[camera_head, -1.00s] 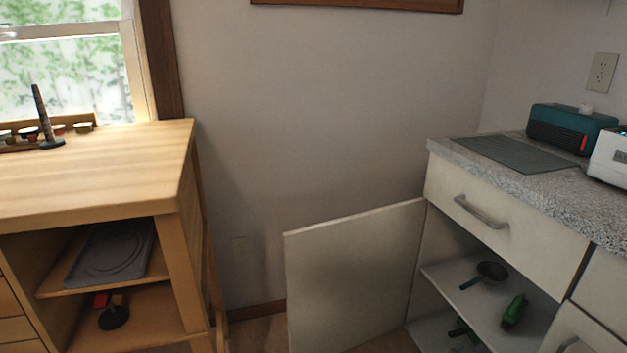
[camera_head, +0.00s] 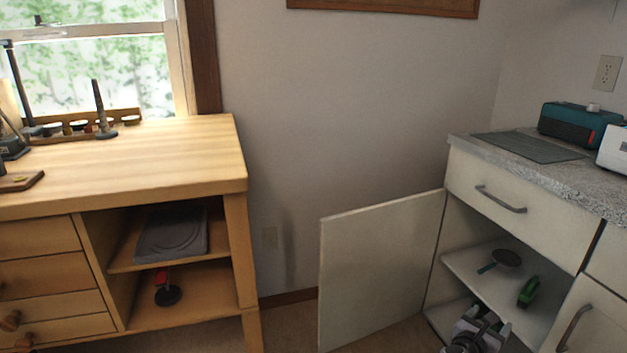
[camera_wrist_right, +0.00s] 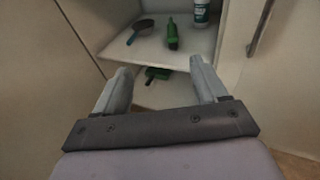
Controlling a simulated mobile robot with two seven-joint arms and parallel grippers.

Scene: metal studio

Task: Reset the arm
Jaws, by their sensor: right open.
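My right gripper (camera_head: 478,322) shows at the bottom of the head view, low in front of the open cabinet. In the right wrist view my right gripper (camera_wrist_right: 158,82) has its two fingers wide apart with nothing held between them. The cabinet shelves lie beyond the fingertips, with a gap between. My left gripper is not in view.
The white cabinet door (camera_head: 380,270) stands open, left of the shelves. A dark pan (camera_head: 505,259) and a green object (camera_head: 528,291) lie on the upper shelf (camera_head: 470,262). A wooden workbench (camera_head: 150,160) is at left. Floor shows between them.

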